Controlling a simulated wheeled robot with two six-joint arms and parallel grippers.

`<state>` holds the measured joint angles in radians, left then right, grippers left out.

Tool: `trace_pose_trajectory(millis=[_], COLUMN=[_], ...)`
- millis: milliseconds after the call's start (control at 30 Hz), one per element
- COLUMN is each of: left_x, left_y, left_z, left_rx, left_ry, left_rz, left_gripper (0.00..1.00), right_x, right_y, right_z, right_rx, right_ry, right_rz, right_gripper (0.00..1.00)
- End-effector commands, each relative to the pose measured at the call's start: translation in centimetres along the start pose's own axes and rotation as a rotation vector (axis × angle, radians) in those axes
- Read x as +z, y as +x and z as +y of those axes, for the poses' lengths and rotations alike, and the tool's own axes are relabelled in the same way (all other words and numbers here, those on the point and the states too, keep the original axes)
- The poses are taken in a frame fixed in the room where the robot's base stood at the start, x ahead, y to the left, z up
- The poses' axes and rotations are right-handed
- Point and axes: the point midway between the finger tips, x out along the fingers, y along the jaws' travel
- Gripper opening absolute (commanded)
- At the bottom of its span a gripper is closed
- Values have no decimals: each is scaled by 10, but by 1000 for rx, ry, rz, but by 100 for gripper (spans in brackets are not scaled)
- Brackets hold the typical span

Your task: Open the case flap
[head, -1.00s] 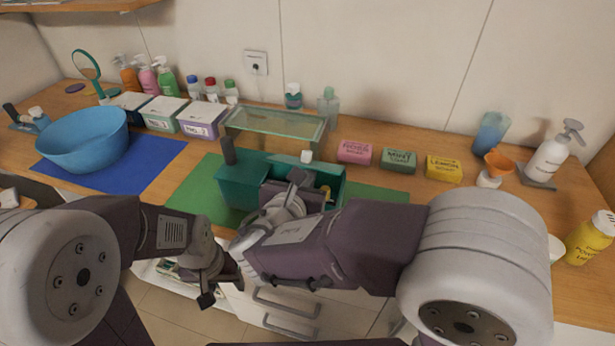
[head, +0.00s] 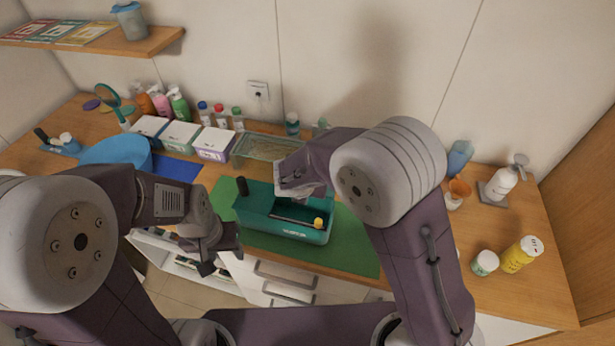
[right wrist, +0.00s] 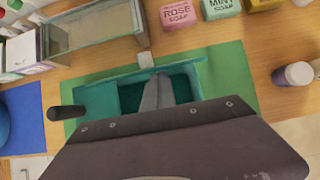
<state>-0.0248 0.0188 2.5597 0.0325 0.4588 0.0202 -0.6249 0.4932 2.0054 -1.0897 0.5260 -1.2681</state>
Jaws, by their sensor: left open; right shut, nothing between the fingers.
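The teal case (head: 262,222) sits on a green mat (head: 352,250) near the counter's front. Its tray shows from above, with a small yellow item (head: 318,222) at the right end and a dark upright post (head: 242,187) at the left. It also shows in the right wrist view (right wrist: 98,98), where its near side is hidden by my arm. I cannot tell which part is the flap. My right gripper (right wrist: 157,88) is shut and empty, pointing down over the case; contact is unclear. My left gripper (head: 215,258) is open and empty, in front of the counter.
A glass-topped box (head: 268,147) stands behind the case. A blue basin (head: 115,152) and white-lidded boxes (head: 180,135) are to the left.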

Motion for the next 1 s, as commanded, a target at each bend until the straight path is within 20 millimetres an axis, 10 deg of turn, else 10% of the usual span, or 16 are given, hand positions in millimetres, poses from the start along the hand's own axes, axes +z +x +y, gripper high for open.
trace_pose_trajectory(millis=[1000], left_x=[-3], left_y=[-28], left_z=[1], left_rx=[0], left_ry=[0], left_rz=[0], left_gripper=[52], right_x=[21], right_y=[4], right_z=[0], right_rx=[-2], right_ry=[-4], right_rz=[-4], right_gripper=[0])
